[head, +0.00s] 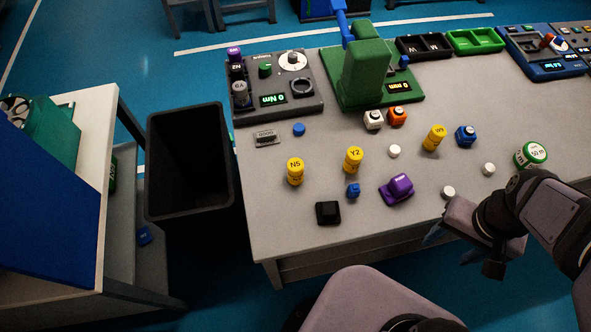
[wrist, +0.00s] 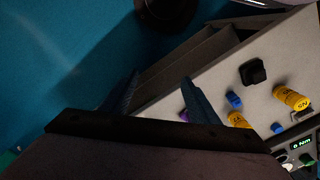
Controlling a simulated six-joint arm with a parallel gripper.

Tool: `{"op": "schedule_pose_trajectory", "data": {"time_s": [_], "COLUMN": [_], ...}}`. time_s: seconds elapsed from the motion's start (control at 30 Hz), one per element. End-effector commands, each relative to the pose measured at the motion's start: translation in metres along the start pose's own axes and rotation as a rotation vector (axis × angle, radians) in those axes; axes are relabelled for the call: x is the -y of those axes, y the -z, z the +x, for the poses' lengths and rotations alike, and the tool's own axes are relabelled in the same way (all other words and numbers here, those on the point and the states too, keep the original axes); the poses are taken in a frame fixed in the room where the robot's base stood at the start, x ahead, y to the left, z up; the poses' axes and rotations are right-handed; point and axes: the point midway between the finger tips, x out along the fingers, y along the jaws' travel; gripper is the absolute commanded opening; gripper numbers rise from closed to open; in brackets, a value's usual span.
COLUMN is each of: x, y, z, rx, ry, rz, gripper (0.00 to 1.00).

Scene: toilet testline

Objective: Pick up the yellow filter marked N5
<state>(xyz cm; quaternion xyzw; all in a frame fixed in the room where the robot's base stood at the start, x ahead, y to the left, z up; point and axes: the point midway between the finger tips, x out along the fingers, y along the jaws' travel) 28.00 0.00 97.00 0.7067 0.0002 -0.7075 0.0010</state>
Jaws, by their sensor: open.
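The yellow filter marked N5 (head: 295,172) stands upright on the grey table, toward its left side in the head view. In the wrist view it shows at the right (wrist: 291,97). A second yellow filter, marked Y2 (head: 354,160), stands to its right, and a third yellow filter (head: 434,138) stands farther right. My gripper (head: 450,241) is beyond the table's front edge at the right, well apart from N5. In the wrist view its two blue fingers (wrist: 160,95) are spread with nothing between them.
A black cap-like block (head: 328,212), a small blue part (head: 353,190) and a purple part (head: 397,189) lie near N5 and Y2. A torque device (head: 310,102) and green press (head: 370,75) stand behind. A black bin (head: 190,160) stands left of the table.

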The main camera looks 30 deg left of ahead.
Motion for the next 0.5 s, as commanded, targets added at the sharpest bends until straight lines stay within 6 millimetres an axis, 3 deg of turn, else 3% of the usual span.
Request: {"op": "schedule_pose_trajectory", "data": {"time_s": [0.23, 0.5], "x": [0.0, 0.008], "y": [0.001, 0.003], "z": [-0.04, -0.024], "rx": [-0.008, 0.098], "ry": [0.0, -0.116], "rz": [0.0, -0.306], "gripper": [0.56, 0.56]}}
